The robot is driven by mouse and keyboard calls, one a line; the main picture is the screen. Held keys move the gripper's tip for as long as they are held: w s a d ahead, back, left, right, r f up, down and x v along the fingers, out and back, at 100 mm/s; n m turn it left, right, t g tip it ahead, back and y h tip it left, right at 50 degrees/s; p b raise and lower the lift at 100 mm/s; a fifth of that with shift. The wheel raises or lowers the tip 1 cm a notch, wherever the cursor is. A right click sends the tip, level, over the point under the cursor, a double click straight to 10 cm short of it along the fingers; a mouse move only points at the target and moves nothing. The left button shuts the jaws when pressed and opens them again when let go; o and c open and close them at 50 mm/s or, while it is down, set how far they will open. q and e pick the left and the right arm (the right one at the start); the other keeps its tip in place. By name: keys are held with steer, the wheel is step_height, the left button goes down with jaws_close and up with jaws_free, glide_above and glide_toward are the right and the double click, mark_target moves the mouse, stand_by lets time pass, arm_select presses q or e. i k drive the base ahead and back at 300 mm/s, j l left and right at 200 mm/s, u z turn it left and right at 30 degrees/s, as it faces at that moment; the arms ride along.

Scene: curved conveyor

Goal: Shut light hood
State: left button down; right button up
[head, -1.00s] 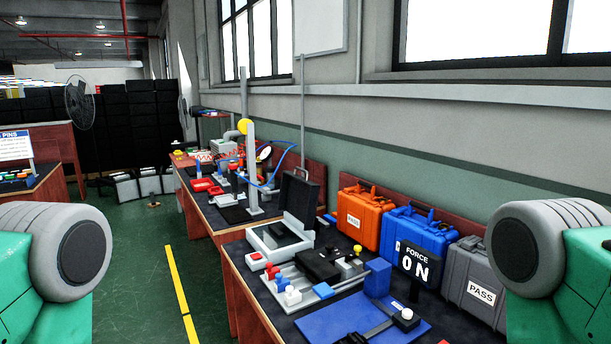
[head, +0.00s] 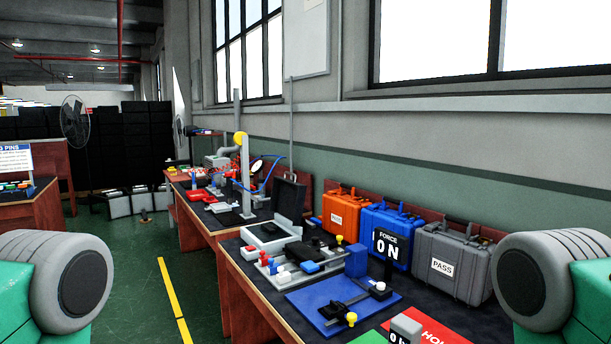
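The light hood appears to be the raised black lid (head: 290,199) of a light grey box (head: 262,238) on the workbench ahead. The lid stands open and upright at the box's back edge, its dark inside showing. I cannot tell for certain that this is the hood. Only my rounded grey and green arm parts show at the lower left and lower right edges, well apart from the box. Neither gripper is in the picture.
Orange (head: 342,213), blue (head: 388,232) and grey cases (head: 450,262) line the bench's back. A second bench (head: 200,225) stands beyond. Green floor (head: 130,270) on the left is clear.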

mark_target(288, 200)
steer(key=i+j+z, duration=0.1)
steer(key=z, duration=0.25)
steer(key=i+j+z, duration=0.2)
steer(key=z, duration=0.15)
steer(key=i+j+z, duration=0.1)
steer(key=z, duration=0.25)
steer(key=j, duration=0.1)
